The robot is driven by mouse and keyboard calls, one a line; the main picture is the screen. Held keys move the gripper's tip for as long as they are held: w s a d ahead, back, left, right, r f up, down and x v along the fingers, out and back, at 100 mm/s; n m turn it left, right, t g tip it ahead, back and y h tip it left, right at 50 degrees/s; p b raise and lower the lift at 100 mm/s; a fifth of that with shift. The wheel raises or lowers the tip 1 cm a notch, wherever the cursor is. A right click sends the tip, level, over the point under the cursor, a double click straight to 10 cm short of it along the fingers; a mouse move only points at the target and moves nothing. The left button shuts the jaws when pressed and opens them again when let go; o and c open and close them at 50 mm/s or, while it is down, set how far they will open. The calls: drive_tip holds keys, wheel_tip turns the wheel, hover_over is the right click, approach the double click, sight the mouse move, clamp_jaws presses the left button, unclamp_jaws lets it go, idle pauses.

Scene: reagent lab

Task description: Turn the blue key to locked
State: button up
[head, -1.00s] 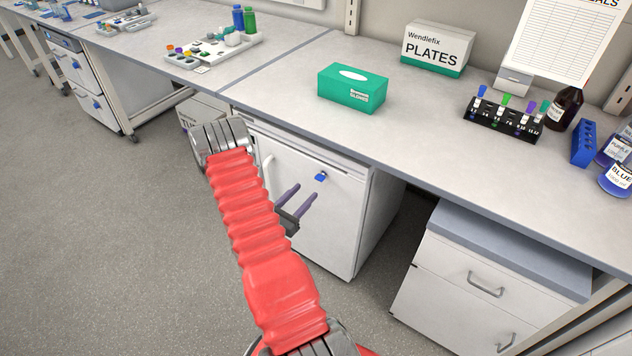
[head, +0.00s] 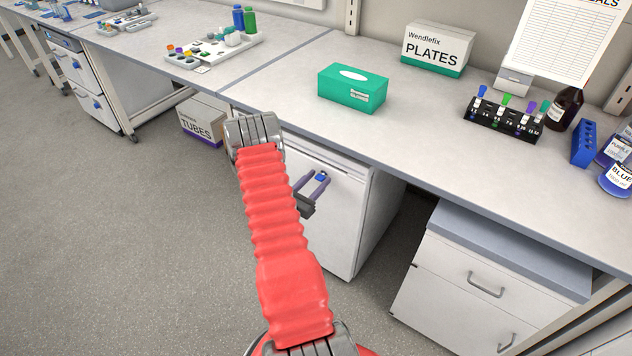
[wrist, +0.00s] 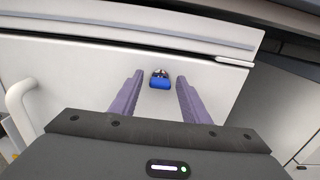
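The blue key (head: 321,176) sits in a round lock on the upper front of a white under-bench cabinet door (head: 337,235). In the wrist view the blue key (wrist: 160,83) shows as a wide blue head below a metal lock face. My gripper (wrist: 157,80) is open, its two purple fingers pointing at the door, one to each side of the key with a gap on both sides. In the head view my gripper (head: 317,180) reaches the key's height; whether the fingers touch the door cannot be told.
The cabinet's white handle (wrist: 20,108) is at the left of the door. The bench top (head: 300,75) overhangs above, carrying a green glove box (head: 352,88). A TUBES box (head: 201,120) stands on the floor to the left. A drawer unit (head: 490,275) is to the right.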

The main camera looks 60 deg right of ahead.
drive_tip(key=c, duration=0.9)
drive_tip(key=shift+a, duration=0.15)
drive_tip(key=shift+n, duration=0.3)
drive_tip(key=n, duration=0.3)
drive_tip(key=shift+w, duration=0.15)
drive_tip(key=n, duration=0.5)
drive_tip(key=shift+w+d, duration=0.1)
drive_tip(key=shift+d, duration=0.1)
drive_tip(key=n, duration=0.5)
drive_tip(key=shift+w+f, duration=0.1)
drive_tip(key=shift+f, duration=0.05)
drive_tip(key=shift+f+n, duration=0.15)
drive_tip(key=shift+n, duration=2.15)
